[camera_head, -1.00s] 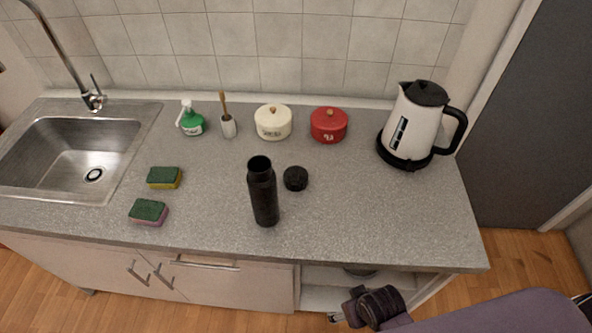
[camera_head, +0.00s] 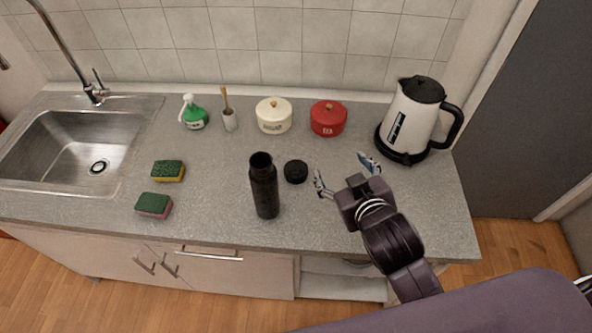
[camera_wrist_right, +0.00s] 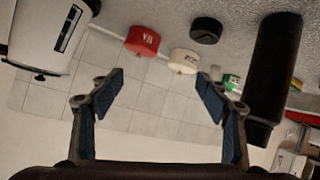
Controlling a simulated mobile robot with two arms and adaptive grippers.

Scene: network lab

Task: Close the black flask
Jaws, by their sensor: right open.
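The black flask (camera_head: 264,188) stands upright and open-topped near the counter's front, in the middle of the head view. Its black lid (camera_head: 296,171) lies on the counter just right of it and a little behind. My right gripper (camera_head: 341,170) is open and empty above the counter, right of the lid and apart from it. In the right wrist view the lid (camera_wrist_right: 206,30) shows beyond the open fingers (camera_wrist_right: 160,92), and the flask (camera_wrist_right: 272,80) shows to their right. My left gripper is not in view.
A kettle (camera_head: 411,118) stands at the right. A red pot (camera_head: 328,118), a cream pot (camera_head: 273,115), a brush in a holder (camera_head: 229,119) and a green spray bottle (camera_head: 193,114) line the back. Two sponges (camera_head: 168,171) (camera_head: 154,206) lie near the sink (camera_head: 70,150).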

